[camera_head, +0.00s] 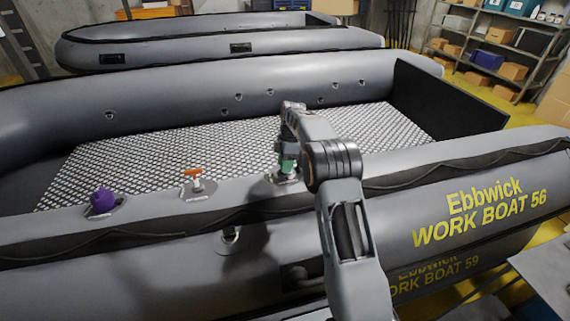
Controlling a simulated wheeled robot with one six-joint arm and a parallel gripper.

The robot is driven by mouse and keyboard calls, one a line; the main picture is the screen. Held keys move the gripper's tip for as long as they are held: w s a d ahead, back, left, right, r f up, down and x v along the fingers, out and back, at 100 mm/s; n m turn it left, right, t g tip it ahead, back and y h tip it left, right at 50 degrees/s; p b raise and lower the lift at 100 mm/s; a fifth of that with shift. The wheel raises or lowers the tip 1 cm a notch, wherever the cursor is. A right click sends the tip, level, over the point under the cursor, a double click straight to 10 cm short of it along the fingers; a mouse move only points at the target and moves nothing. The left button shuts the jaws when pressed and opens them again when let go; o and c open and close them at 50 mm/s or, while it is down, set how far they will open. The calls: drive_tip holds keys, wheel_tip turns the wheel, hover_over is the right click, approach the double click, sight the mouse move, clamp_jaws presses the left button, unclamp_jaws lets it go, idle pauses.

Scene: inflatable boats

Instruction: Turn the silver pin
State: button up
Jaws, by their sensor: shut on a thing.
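My gripper (286,168) is over the near tube of the front grey boat, pointing down at a round grey plate (272,180). Its jaws are shut on a small fitting there, which I take to be the silver pin. The jaws and wrist hide nearly all of the pin, so its angle cannot be told. To the left on the same tube, an orange T-shaped handle (194,174) stands on a labelled plate. Farther left, a purple knob (103,199) sits on another plate.
The front boat has a patterned floor (180,155) and yellow lettering (480,212) on its near side. A second boat (220,46) lies behind. Shelves with boxes (490,60) stand at the back right. A grey surface (545,270) juts in at lower right.

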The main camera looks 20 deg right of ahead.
drive_tip(key=o, duration=0.9)
drive_tip(key=shift+r, duration=0.1)
drive_tip(key=p+v, duration=0.1)
drive_tip(key=v, duration=1)
drive_tip(key=shift+w+r, duration=0.1)
drive_tip(key=shift+r, duration=0.25)
